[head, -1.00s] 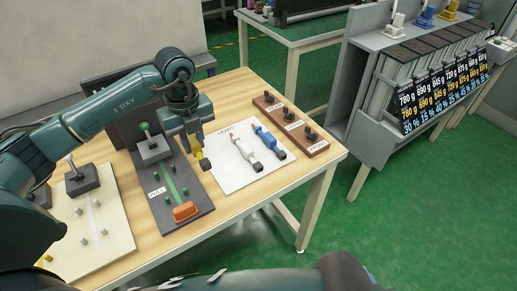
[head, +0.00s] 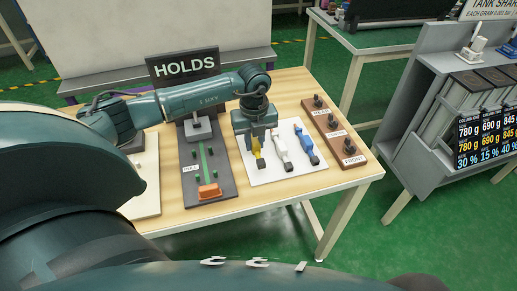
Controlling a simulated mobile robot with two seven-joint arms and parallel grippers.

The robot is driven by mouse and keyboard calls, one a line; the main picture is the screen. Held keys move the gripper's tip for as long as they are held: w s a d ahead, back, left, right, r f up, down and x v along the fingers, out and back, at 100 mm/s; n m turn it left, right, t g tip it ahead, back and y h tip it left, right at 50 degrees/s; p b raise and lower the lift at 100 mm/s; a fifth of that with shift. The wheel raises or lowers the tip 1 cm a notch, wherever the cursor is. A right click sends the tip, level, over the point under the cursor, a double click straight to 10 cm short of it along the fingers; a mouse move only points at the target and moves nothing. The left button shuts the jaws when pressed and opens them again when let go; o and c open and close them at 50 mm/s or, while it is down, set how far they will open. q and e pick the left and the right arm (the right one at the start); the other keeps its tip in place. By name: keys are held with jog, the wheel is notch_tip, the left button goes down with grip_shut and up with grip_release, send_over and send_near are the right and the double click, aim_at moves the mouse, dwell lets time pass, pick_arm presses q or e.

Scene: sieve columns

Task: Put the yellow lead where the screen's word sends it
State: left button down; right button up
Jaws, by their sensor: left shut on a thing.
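My left gripper (head: 257,151) is shut on the yellow lead (head: 260,164), over the left part of the white mat (head: 305,173). I cannot tell whether the lead touches the mat. A white lead (head: 279,144) and a blue lead (head: 306,145) lie to its right on the mat. The dark screen (head: 184,66) at the back of the table reads HOLDS. A brown board (head: 352,163) with three dark posts stands at the table's right; its near label reads FRONT, the others are too small to read surely. My right gripper is out of view.
A dark board (head: 228,190) with a green strip, a label and an orange block (head: 209,191) lies left of the mat. A cream board (head: 147,190) is further left, partly behind my arm. A grey rack (head: 430,130) with weight cards stands at right.

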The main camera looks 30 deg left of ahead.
aim_at(255, 151)
pick_arm(q)
notch_tip(255, 151, down, 4)
jog(key=shift+r, duration=0.1)
jog(key=shift+f, duration=0.2)
jog(key=c, duration=1.7)
grip_release()
jog(key=o, duration=0.4)
jog(key=shift+o, duration=0.2)
jog(key=shift+r, duration=0.1)
